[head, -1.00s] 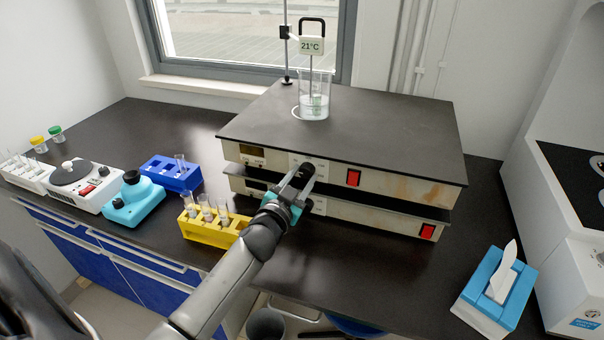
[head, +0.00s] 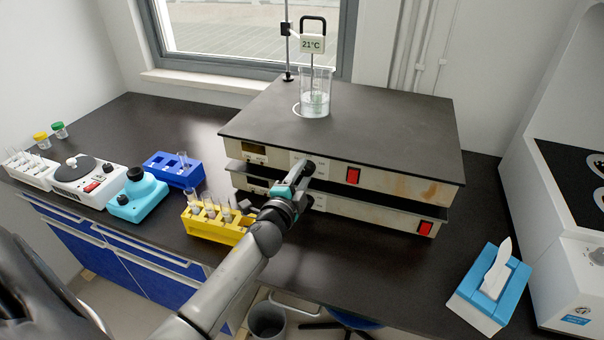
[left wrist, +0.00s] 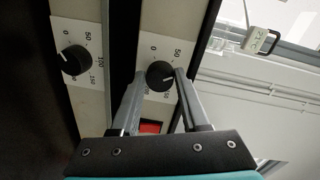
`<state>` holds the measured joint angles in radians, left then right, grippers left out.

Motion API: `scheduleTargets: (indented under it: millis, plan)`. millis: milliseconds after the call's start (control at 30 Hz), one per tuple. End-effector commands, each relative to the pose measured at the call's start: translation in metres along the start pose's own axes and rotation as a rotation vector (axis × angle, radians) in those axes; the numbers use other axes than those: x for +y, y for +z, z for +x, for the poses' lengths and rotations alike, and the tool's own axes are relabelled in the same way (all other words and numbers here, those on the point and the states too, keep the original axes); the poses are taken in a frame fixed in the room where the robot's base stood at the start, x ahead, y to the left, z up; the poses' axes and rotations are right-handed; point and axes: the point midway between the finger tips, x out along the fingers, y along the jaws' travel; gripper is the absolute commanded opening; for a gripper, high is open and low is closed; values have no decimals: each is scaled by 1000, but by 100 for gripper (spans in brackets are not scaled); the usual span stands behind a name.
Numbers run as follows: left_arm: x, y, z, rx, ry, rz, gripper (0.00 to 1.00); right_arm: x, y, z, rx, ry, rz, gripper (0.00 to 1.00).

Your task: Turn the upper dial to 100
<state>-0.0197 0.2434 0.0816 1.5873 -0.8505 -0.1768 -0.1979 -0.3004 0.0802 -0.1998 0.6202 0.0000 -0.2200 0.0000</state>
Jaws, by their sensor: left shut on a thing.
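The upper hotplate (head: 400,177) is stacked on the lower one (head: 385,214). Its black upper dial (left wrist: 159,74) sits on a white scale plate in the left wrist view; the dial also shows partly in the head view (head: 308,168). My left gripper (left wrist: 160,74) is shut on it, one finger on each side; it also shows in the head view (head: 301,174). The dial's pale mark points right toward a finger, which hides the scale there. The 0 and 50 show above. The lower dial (left wrist: 76,60) is untouched. My right gripper is out of view.
A beaker (head: 315,95) with a 21°C thermometer (head: 313,44) stands on top. A yellow tube rack (head: 215,228) is close beside my left arm. A blue rack (head: 172,172) and turquoise device (head: 138,197) are left; a tissue box (head: 490,290) is right.

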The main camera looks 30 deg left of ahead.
Motion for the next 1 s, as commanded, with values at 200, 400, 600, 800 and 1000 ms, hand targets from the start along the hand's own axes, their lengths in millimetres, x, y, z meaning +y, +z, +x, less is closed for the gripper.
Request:
scheduleTargets:
  millis: [200,400,600,800,1000]
  plan:
    - [-1,-1,0,-12,-3,201,0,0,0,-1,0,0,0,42]
    - [-1,-1,0,-23,-5,360,0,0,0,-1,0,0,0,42]
    - [-1,-2,0,-29,-7,476,0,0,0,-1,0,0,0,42]
    - [-1,-2,0,-35,-8,546,0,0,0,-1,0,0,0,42]
    - [-1,-2,0,-37,-8,571,0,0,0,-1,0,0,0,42]
